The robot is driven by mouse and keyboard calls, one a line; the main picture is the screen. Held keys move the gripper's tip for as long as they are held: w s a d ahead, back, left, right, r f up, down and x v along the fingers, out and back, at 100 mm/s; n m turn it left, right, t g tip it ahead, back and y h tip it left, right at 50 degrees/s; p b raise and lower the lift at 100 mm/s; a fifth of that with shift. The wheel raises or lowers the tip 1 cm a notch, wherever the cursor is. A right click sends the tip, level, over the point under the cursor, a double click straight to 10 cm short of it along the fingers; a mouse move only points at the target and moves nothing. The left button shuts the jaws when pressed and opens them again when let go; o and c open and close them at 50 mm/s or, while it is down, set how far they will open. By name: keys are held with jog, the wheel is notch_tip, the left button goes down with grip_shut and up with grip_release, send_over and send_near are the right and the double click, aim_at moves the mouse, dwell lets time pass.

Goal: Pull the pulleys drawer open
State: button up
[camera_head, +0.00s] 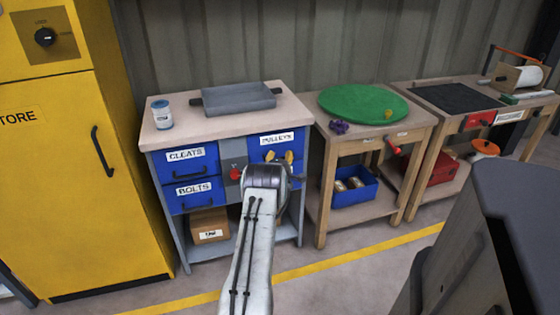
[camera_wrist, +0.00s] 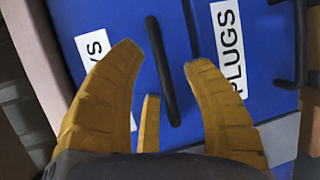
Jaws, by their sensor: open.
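The pulleys drawer (camera_head: 256,152) is blue, at the upper right of the workbench cabinet, and looks closed. Its white label (camera_head: 277,139) shows above my gripper. My gripper (camera_head: 280,157) has yellow fingers and is in front of this drawer. In the wrist view the open fingers (camera_wrist: 165,58) stand on either side of the dark bar handle (camera_wrist: 162,75) of the pulleys drawer. Whether they touch it I cannot tell. One finger hides part of the label, leaving "YS" readable.
The plugs drawer (camera_wrist: 256,85) lies beside it in the wrist view, with its own handle (camera_wrist: 298,40). The cleats drawer (camera_head: 189,168), bolts drawer (camera_head: 192,203) and a red knob (camera_head: 235,174) are to the left. A grey tray (camera_head: 238,98) and jar (camera_head: 162,116) stand on top.

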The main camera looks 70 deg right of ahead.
jog(key=shift+d, duration=0.1)
jog(key=shift+c, duration=0.4)
grip_shut()
dwell(0.3)
